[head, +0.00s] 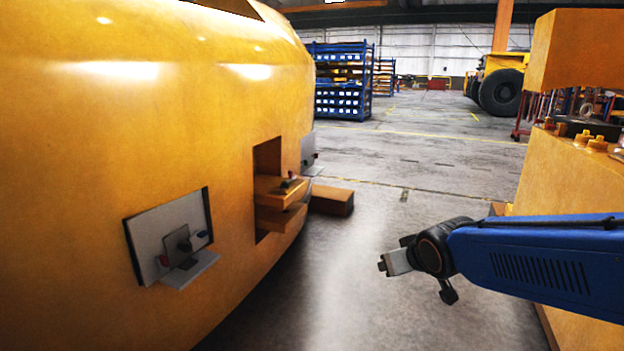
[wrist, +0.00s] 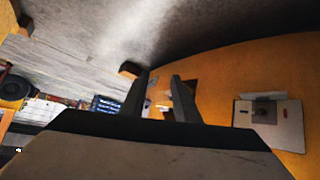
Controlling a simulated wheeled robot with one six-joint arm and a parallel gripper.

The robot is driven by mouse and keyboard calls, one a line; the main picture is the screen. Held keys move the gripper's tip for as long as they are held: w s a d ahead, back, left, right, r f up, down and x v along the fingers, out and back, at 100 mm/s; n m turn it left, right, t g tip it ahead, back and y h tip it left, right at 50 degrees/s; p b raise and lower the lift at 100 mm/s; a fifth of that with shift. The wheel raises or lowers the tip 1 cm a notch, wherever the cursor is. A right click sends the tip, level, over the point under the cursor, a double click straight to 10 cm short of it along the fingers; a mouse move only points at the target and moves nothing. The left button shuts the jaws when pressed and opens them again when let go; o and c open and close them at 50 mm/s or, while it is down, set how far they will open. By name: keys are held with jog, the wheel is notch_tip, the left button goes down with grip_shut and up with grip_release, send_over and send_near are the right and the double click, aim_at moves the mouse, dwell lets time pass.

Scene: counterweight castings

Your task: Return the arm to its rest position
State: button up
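My gripper (head: 394,263) hangs at the end of my blue arm (head: 545,262), above the open floor between the big yellow casting (head: 110,110) and the yellow blocks at the right. It touches nothing that I can see. In the wrist view my gripper (wrist: 160,92) shows two dark fingers standing apart, with a clear gap and nothing held between them. The casting also shows in the wrist view (wrist: 230,75), with a grey plate (wrist: 268,120) on its face.
The casting bears a grey bracketed plate (head: 168,235) and a recess with a protruding yellow block (head: 278,195). A loose block (head: 331,200) lies on the floor beside it. Yellow blocks (head: 568,170) stand close at the right. A blue rack (head: 340,85) is far back; the middle floor is clear.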

jog(key=s+d+f+m+g, duration=0.1)
jog(key=s+d, duration=0.3)
jog(key=s, duration=0.8)
jog(key=s+d+f+m+g+h, duration=0.1)
jog(key=s+d, duration=0.4)
jog(key=s, duration=0.8)
jog(key=m+g, duration=0.1)
jog(key=g, duration=0.1)
jog(key=shift+f+g+h, duration=0.3)
jog(key=shift+f, duration=0.1)
jog(key=shift+d, duration=0.1)
